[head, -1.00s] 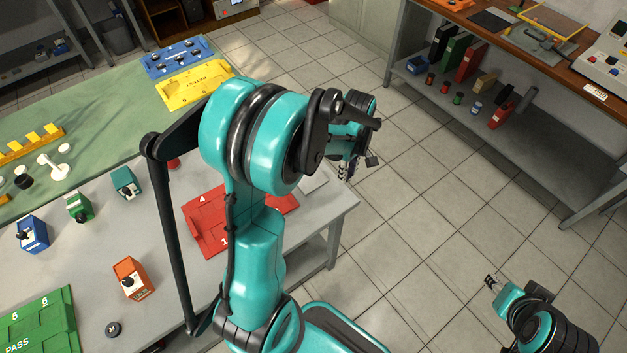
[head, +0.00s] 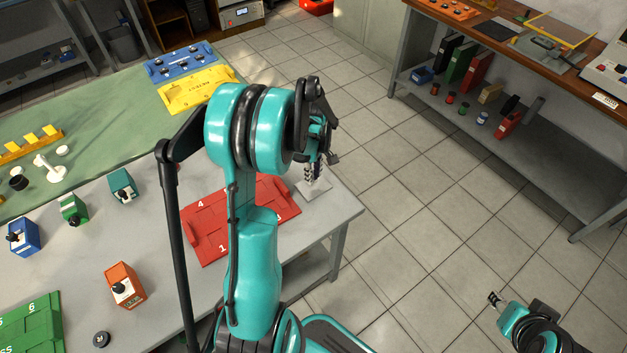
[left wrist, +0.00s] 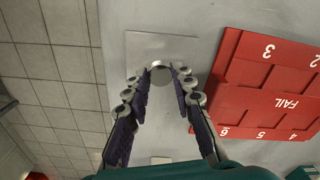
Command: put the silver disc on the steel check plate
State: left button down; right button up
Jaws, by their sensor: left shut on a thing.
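My left gripper (head: 313,172) hangs over the steel check plate (head: 318,191) at the table's right corner. In the left wrist view its fingertips (left wrist: 160,74) are shut on a small round silver disc (left wrist: 160,69). The plate (left wrist: 143,45) is a flat grey square there, and the disc overlaps its near edge in the picture. I cannot tell whether the disc touches the plate. The disc is too small to make out in the head view. My right gripper (head: 495,299) is over the floor at the lower right, too small to read.
A red numbered FAIL tray (head: 205,240) lies beside the plate. Orange (head: 126,286), green (head: 74,209), blue (head: 23,236) and teal (head: 122,187) blocks stand farther left. A pale round spot (left wrist: 160,160) shows between the fingers. The table ends just beyond the plate.

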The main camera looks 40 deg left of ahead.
pick_arm(q)
jog(key=shift+f+b, duration=0.45)
jog(key=shift+f, duration=0.95)
jog(key=shift+f, duration=0.15)
jog(key=c, duration=1.3)
grip_release()
